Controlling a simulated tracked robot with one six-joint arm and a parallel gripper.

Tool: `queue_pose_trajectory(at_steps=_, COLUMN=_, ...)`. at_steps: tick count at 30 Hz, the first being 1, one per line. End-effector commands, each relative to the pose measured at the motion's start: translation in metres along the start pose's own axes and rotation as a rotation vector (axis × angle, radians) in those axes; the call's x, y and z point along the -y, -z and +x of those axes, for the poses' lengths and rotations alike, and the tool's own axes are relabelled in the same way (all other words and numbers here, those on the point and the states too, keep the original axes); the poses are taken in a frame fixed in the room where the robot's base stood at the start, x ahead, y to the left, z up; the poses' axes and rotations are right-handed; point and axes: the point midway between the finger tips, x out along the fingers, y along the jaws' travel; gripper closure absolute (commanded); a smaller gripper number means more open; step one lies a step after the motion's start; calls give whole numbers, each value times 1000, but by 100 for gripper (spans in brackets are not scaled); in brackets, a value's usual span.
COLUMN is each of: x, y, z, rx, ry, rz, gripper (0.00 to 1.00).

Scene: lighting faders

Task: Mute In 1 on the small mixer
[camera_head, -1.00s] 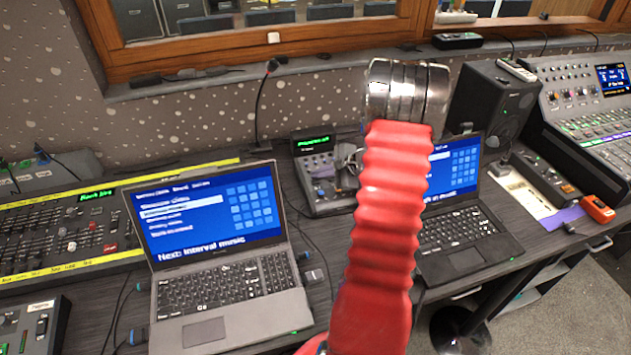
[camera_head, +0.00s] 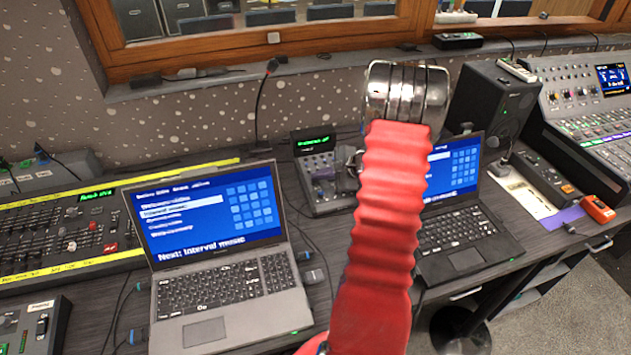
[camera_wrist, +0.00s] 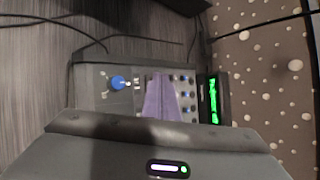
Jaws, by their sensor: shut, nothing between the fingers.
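The small mixer (camera_head: 312,166) is a dark grey desk unit with a lit green display, standing between the two laptops. In the wrist view the mixer (camera_wrist: 92,88) lies beneath my gripper, with a large blue knob (camera_wrist: 118,82), rows of small knobs and the green display (camera_wrist: 213,98). My gripper (camera_wrist: 160,80) has purple fingers, shut and empty, over the middle of the mixer panel. They hide part of its controls. I cannot tell whether the tips touch the panel. The In 1 label is not readable. In the head view my red arm hides most of the gripper.
An open laptop (camera_head: 220,285) stands left of the mixer, and another laptop (camera_head: 460,235) stands right, partly behind my arm. A thin gooseneck microphone (camera_head: 261,105) rises behind. A larger fader desk (camera_head: 70,235) is at left. Cables run near the mixer.

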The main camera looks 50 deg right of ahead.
Motion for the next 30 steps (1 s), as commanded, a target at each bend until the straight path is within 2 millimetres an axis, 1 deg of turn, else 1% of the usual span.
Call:
queue_pose_trajectory(at_steps=11, x=0, y=0, z=0, rx=0, ry=0, rz=0, gripper=100)
queue_pose_trajectory(at_steps=19, x=4, y=-4, z=-6, rx=0, ry=1, rz=0, gripper=100)
queue_pose_trajectory(at_steps=30, x=5, y=-5, z=-7, rx=0, ry=0, rz=0, gripper=100)
